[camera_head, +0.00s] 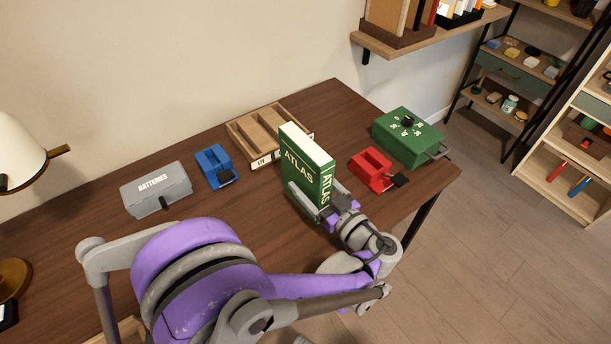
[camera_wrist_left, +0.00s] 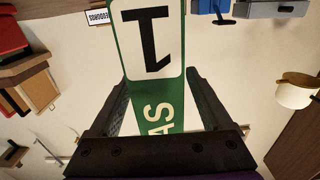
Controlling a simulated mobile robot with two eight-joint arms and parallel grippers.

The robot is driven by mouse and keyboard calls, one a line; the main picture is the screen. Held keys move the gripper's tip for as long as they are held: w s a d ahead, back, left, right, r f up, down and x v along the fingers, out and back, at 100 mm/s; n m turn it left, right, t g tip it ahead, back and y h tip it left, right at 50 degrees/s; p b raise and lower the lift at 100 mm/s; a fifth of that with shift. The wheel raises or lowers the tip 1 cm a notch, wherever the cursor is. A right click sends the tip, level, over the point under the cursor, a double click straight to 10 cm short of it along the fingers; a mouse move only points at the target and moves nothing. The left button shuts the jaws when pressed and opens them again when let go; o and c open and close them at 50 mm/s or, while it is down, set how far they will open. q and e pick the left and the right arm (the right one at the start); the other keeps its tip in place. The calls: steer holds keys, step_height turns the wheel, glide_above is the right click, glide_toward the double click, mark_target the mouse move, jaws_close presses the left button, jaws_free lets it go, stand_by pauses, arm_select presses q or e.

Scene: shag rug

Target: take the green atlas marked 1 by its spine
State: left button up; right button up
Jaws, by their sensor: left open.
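The green atlas (camera_head: 303,172) stands upright on the brown table (camera_head: 250,212), with white page edges on top and "ATLAS" on its cover and spine. In the left wrist view its spine (camera_wrist_left: 152,85) faces me, with a black 1 on a white patch, upside down. My left gripper (camera_head: 320,204) is at the spine end of the atlas, low on it. Its open fingers (camera_wrist_left: 162,95) stand on either side of the spine, with visible gaps in the wrist view. The lower spine is partly hidden by the gripper in the head view. My right gripper is not in view.
Close to the atlas are a red block-like item (camera_head: 370,168), a wooden tray (camera_head: 243,138) and a green box with a dial (camera_head: 423,143). A blue item (camera_head: 213,165) and a grey batteries box (camera_head: 157,190) stand left. A lamp (camera_head: 20,150) is far left.

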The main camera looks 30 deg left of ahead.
arm_select(q)
steer(key=shift+w+a, duration=0.1)
steer(key=shift+a, duration=0.1)
jaws_close()
stand_by(0.3)
stand_by(1.0)
